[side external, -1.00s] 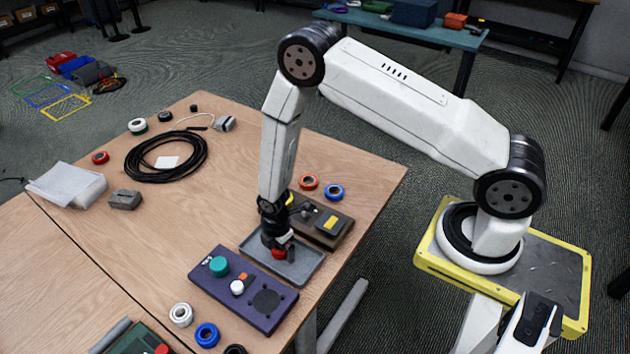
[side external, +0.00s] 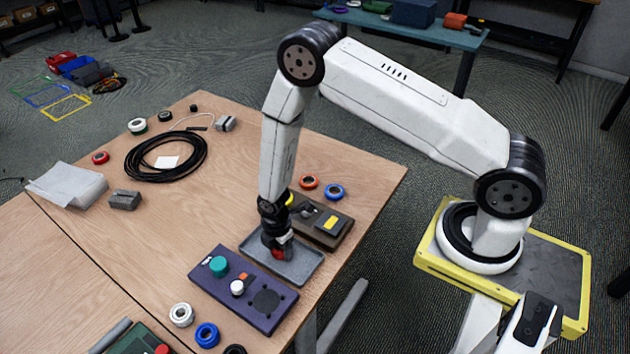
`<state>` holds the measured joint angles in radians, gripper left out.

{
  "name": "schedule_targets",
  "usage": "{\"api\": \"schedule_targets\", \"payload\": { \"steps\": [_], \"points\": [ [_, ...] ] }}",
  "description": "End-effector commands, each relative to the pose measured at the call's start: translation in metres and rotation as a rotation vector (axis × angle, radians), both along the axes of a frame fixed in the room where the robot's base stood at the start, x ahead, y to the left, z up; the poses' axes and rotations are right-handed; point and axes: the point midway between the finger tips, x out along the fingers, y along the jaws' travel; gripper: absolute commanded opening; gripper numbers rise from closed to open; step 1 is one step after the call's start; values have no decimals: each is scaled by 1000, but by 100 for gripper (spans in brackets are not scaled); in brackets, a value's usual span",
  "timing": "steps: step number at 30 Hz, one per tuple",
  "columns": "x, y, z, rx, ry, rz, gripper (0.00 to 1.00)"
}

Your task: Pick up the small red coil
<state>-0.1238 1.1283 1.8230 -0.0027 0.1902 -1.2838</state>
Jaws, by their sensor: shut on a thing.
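A small red coil (side external: 278,254) is between the fingers of my gripper (side external: 278,250), over the grey tray (side external: 303,272). My gripper is shut on it and points down. The fingers hide part of the coil, and I cannot tell whether it touches the tray floor. Another red coil (side external: 100,157) lies at the far left of the table, near the white paper stack.
A purple control box (side external: 225,300) stands in front of the tray, and a dark box (side external: 330,226) stands behind it. Orange (side external: 309,182) and blue (side external: 334,192) coils lie behind. A large black cable coil (side external: 165,157) lies left. The table's middle is clear.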

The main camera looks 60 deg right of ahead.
Motion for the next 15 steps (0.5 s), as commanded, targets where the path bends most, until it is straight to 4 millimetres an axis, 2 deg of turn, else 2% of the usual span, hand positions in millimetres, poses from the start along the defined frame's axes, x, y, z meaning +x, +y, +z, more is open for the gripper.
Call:
{"api": "schedule_targets", "payload": {
  "steps": [8, 15],
  "points": [
    [1, 0, 6, 0, -1, 0, 10],
    [1, 0, 25, 1, -2, 0, 10]
  ]
}}
